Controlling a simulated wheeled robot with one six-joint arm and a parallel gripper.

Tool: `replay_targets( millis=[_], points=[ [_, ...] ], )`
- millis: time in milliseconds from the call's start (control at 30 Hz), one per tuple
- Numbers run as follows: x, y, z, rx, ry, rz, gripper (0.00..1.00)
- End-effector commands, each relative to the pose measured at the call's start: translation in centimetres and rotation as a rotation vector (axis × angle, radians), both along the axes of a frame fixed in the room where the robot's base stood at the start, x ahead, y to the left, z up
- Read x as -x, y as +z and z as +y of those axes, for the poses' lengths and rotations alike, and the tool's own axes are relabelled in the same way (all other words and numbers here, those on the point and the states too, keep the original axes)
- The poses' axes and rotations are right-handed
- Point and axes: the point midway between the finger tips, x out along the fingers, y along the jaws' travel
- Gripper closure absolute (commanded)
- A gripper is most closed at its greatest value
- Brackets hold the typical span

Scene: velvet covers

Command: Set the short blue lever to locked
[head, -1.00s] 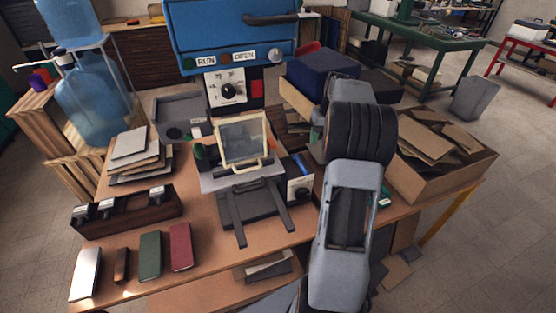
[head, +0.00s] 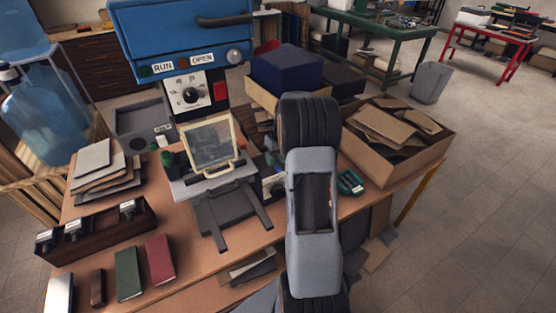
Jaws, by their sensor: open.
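In the head view, a press-like device with a cream-framed window (head: 211,142) stands on the workbench, with a dark plate with two bars (head: 232,207) in front of it. A small white box (head: 274,184) at its right is partly covered by my arm. A small bluish part shows above this box, beside my arm; I cannot tell if it is the short blue lever or how it is set. My arm reaches forward over the bench, right of the device. My gripper is hidden behind my arm links.
A large blue machine (head: 170,42) with a dial panel (head: 188,93) stands behind. A cardboard box of scraps (head: 390,165) is at the right. A dark rack (head: 105,240), stacked sheets (head: 97,170) and green and red books (head: 160,258) are at the left. Open floor lies at far right.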

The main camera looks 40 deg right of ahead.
Motion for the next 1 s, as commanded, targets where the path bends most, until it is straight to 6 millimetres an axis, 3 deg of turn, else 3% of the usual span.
replay_targets(
  millis=[200, 500, 1000],
  points=[
    [-0.02, -1.16, 0.24, 0.0, 0.0, 0.0, 0.56],
    [-0.02, -1.29, 0.27, 0.0, 0.0, 0.0, 0.56],
    [-0.02, -1.27, 0.25, 0.0, 0.0, 0.0, 1.0]
  ],
)
